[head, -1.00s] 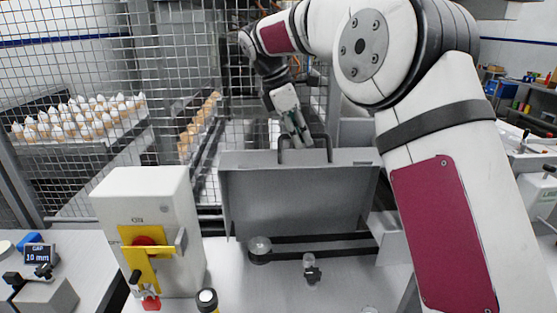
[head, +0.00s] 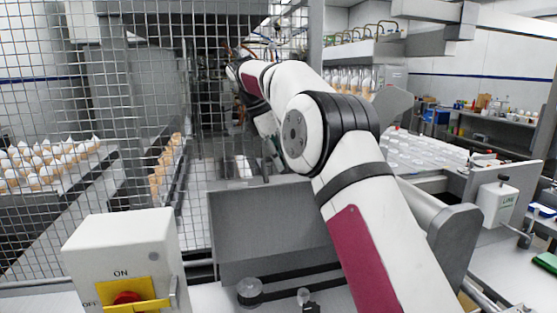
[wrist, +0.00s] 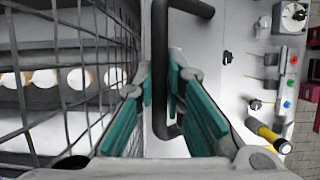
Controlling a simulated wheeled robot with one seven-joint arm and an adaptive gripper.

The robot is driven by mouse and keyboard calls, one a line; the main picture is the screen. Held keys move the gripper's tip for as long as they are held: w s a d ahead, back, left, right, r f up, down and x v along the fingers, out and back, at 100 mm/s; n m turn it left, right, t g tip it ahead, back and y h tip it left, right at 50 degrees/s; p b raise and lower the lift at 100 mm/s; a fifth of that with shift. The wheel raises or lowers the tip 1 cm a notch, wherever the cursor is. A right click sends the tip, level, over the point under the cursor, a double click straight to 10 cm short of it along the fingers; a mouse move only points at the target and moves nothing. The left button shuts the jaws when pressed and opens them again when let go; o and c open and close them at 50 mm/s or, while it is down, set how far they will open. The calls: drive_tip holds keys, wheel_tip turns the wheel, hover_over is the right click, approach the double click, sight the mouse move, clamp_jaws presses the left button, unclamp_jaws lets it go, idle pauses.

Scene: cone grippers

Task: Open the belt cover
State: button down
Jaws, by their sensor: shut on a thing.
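The belt cover (head: 258,235) is a grey metal lid. In the head view it stands raised on edge at the centre, its broad face toward me. A pulley (head: 250,290) and dark belt show uncovered below it. The cover's black bar handle (wrist: 160,50) runs between my finger pads in the wrist view. My gripper (wrist: 161,75), with teal pads, is shut on this handle. In the head view the gripper is largely hidden behind my arm, above the cover's top edge.
A switch box (head: 125,262) with a yellow plate and red knob stands left of the cover. A wire mesh guard (head: 105,110) rises behind, with rows of cones beyond it. A yellow and black cylinder (wrist: 268,137) and several small buttons show at right in the wrist view.

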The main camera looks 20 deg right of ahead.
drive_tip(key=shift+w+a+r, duration=0.1)
drive_tip(key=shift+w+r, duration=0.05)
drive_tip(key=shift+w, duration=0.3)
drive_tip(key=c, duration=1.7)
unclamp_jaws()
drive_tip(key=shift+w, duration=0.2)
drive_tip(key=shift+o, duration=0.2)
drive_tip(key=shift+s, duration=0.1)
drive_tip(key=shift+a+r, duration=0.15)
drive_tip(key=shift+r, duration=0.05)
drive_tip(key=shift+a+r, duration=1)
drive_tip(key=a, duration=0.3)
drive_tip(key=s+a, duration=0.1)
drive_tip(key=a, duration=0.6)
drive_tip(key=shift+s+a, duration=0.3)
drive_tip(key=shift+a, duration=0.1)
drive_tip(key=shift+r, duration=0.1)
